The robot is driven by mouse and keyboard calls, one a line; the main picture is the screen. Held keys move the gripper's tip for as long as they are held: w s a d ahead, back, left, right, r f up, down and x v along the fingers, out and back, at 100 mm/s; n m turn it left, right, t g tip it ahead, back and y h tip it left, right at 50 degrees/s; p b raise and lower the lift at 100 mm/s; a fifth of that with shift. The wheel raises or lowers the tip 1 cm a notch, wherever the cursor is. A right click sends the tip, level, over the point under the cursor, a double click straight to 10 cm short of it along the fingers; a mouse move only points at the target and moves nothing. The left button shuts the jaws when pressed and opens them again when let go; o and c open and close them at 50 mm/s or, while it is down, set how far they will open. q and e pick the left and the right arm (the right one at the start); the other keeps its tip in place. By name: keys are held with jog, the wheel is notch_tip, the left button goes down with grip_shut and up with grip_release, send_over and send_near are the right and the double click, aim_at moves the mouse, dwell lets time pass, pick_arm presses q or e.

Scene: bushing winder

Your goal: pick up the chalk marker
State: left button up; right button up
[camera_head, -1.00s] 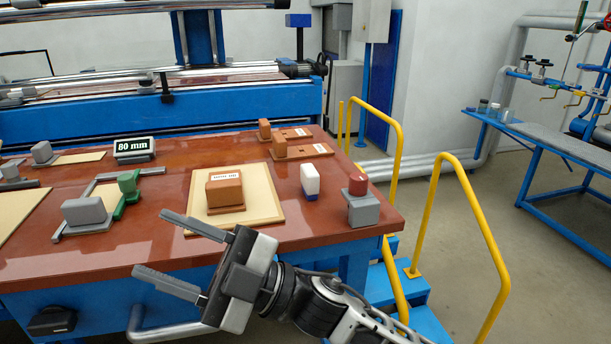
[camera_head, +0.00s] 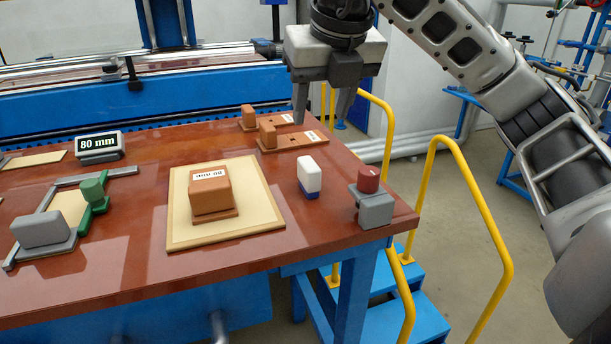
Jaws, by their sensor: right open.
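A small upright white block with a blue foot (camera_head: 309,174), which looks to be the chalk marker, stands on the red-brown table top near its right end. My right gripper (camera_head: 322,115) points down with its two fingers spread and nothing between them. In the picture its fingertips are above the white block and slightly to its right, clearly apart from it. My left gripper is not in view.
A grey block with a red knob (camera_head: 368,182) stands right of the white block, by the table edge. A cream board (camera_head: 258,190) with a brown labelled block (camera_head: 210,190) lies to the left. Brown blocks on plates (camera_head: 300,138) are behind. Yellow rails (camera_head: 425,185) stand beyond the edge.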

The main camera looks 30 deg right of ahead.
aim_at(309, 163)
jog(key=b+x, duration=0.2)
jog(key=x, duration=0.6)
jog(key=shift+w+a+f, duration=0.1)
jog(key=shift+f, duration=0.2)
jog(key=shift+x, duration=3.1)
jog(key=shift+c, duration=0.3)
jog(key=c, duration=1)
